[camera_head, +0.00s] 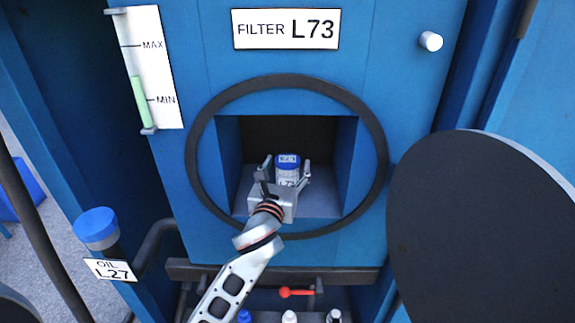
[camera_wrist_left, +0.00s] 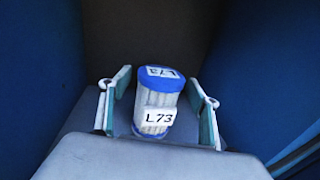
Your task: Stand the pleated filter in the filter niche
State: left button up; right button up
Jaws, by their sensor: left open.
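The pleated filter (camera_head: 288,168) stands inside the square filter niche (camera_head: 345,165), under the sign FILTER L73 (camera_head: 286,29). It is a white pleated cylinder with a blue cap, and it carries an L73 label. In the left wrist view the filter (camera_wrist_left: 155,100) looks upright on the niche floor. My left gripper (camera_head: 282,172) reaches into the niche in front of the filter. Its two fingers are open, one on each side of the filter, with gaps visible between them and it in the left wrist view (camera_wrist_left: 160,110). My right gripper is not in view.
A dark round ring (camera_head: 378,160) frames the niche. A ledge (camera_head: 275,272) with a red lever (camera_head: 297,292) and several bottles (camera_head: 289,316) below sits under it. An oil filler with a blue cap (camera_head: 96,227) is at left. A large dark disc (camera_head: 480,235) blocks the right.

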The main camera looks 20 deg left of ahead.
pick_arm(q)
jog(key=s, duration=1.1)
jog(key=shift+d, duration=0.45)
